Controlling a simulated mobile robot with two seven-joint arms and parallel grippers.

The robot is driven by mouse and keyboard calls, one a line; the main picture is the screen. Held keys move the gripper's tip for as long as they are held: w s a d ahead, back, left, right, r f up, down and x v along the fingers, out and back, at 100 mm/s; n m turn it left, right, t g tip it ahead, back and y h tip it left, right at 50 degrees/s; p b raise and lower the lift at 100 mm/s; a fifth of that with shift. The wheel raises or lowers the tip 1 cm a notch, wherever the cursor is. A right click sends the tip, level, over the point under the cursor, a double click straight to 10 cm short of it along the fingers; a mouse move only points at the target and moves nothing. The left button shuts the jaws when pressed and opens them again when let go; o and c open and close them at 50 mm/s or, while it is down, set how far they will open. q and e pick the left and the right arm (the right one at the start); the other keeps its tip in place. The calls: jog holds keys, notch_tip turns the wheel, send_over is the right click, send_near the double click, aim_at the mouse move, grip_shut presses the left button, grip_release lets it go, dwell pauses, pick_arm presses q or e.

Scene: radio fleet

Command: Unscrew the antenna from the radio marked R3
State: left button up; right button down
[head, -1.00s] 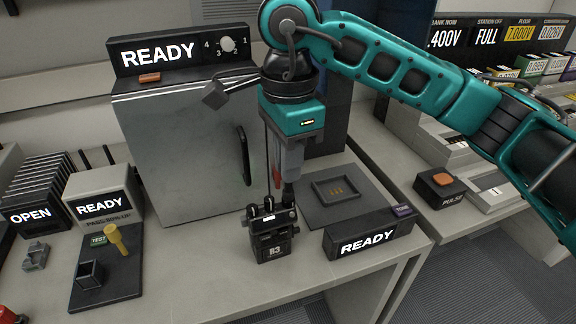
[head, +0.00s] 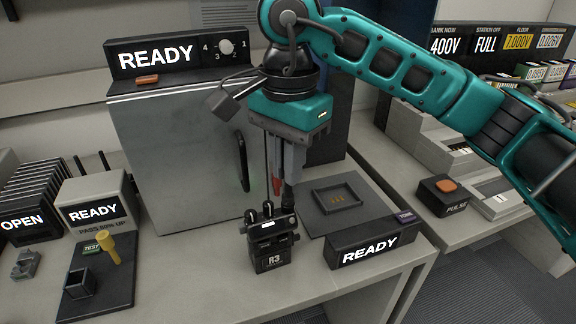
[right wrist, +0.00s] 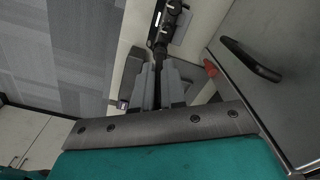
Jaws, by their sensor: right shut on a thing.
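The radio marked R3 (head: 272,248) is a small black handset standing upright on the bench, with knobs on top. My right gripper (head: 288,183) points down over its right top corner. It is shut on the radio's black antenna (head: 289,197), mostly hidden between the fingers. In the right wrist view the closed grey fingers (right wrist: 160,72) meet at a dark stem, with the radio (right wrist: 172,18) beyond. The stem appears still in line with the radio; I cannot tell whether the thread is loose. My left gripper is out of view.
A grey cabinet (head: 185,150) with a handle stands close behind the gripper. A dark mat with a shallow tray (head: 336,208) lies right of the radio, and a black READY box (head: 372,246) in front of it. A yellow-knobbed test fixture (head: 110,246) is at left.

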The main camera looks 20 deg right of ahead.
jog(key=shift+f+n+b, duration=0.15)
jog(key=shift+n+b, duration=0.4)
jog(key=shift+n, duration=0.35)
jog(key=n, duration=0.2)
jog(key=shift+n+b, duration=0.35)
jog(key=shift+n, duration=0.05)
jog(key=c, duration=1.1)
grip_release()
